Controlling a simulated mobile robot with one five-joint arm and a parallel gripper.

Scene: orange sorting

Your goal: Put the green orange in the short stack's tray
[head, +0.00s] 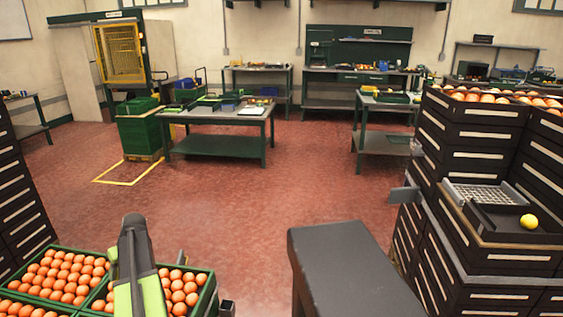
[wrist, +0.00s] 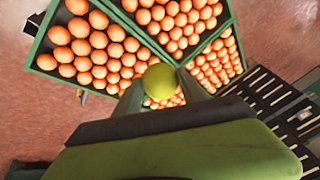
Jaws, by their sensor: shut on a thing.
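My gripper (wrist: 158,88) is shut on the green orange (wrist: 160,78), which is yellow-green and shows between the two fingers in the wrist view. It is above crates of oranges. In the head view my arm rises at the lower left, and the orange in the gripper is hidden there. The short stack (head: 480,262) of dark drawers stands at the right. Its black tray (head: 490,219) on top holds one yellow orange (head: 529,221) at its right side, beside a grey wire grid (head: 484,195).
Green crates of oranges (head: 60,250) fill the lower left. Taller dark stacks (head: 470,130) with oranges on top stand behind the short one. A dark grey bench (head: 345,265) is in the lower middle. The red floor (head: 270,205) between is clear.

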